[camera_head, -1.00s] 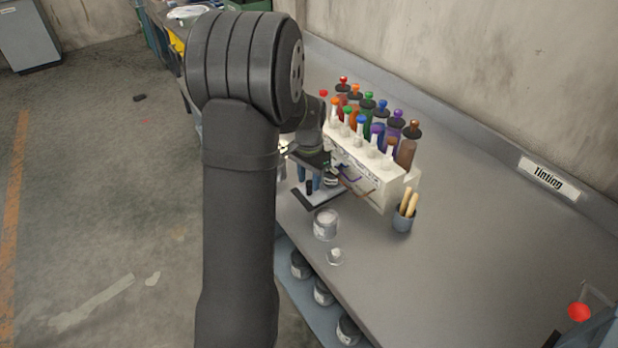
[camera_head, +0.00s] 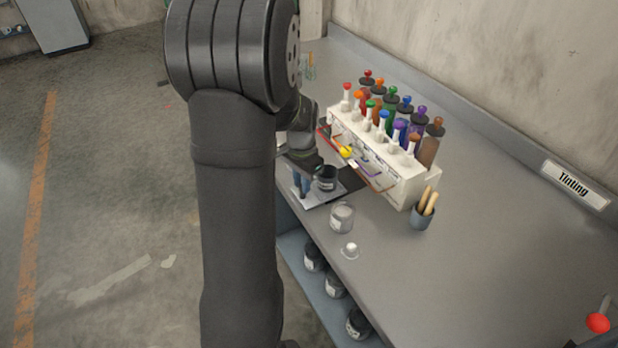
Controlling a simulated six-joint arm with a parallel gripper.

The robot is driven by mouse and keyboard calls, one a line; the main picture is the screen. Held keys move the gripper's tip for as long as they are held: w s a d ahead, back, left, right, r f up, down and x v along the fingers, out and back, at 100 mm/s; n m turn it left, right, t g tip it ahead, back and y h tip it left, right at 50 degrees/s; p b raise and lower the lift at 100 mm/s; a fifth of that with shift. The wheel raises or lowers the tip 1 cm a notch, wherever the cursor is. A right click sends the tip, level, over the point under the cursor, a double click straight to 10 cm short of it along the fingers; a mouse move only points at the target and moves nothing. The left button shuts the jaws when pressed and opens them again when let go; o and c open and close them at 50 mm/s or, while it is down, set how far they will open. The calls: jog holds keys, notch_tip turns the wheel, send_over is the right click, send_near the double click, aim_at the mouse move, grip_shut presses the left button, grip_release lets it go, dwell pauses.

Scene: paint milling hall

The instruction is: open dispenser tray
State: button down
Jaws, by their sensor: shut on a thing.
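The white dispenser (camera_head: 400,190) stands on the bench below two rows of coloured bottles. Its flat tray (camera_head: 325,194) sticks out from the front at its lower left, over the bench's front edge. A dark tin (camera_head: 326,180) stands on the tray. My gripper (camera_head: 300,184) reaches down at the tray's outer side and is shut on the tray, as far as I can tell. My wrist and arm partly hide the grip and the tray's far left part.
A clear jar (camera_head: 341,217) and a small white-topped item (camera_head: 349,250) stand near the bench's front edge. A grey cup (camera_head: 422,215) with wooden sticks is beside the dispenser. Dark tins (camera_head: 335,285) sit on the shelf below.

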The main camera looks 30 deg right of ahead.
jog(key=c, duration=1.3)
grip_release()
notch_tip(320, 180, up, 17)
jog(key=shift+r, duration=0.2)
jog(key=shift+f, duration=0.1)
notch_tip(320, 180, down, 17)
jog(key=shift+f, duration=0.15)
jog(key=shift+d, duration=0.3)
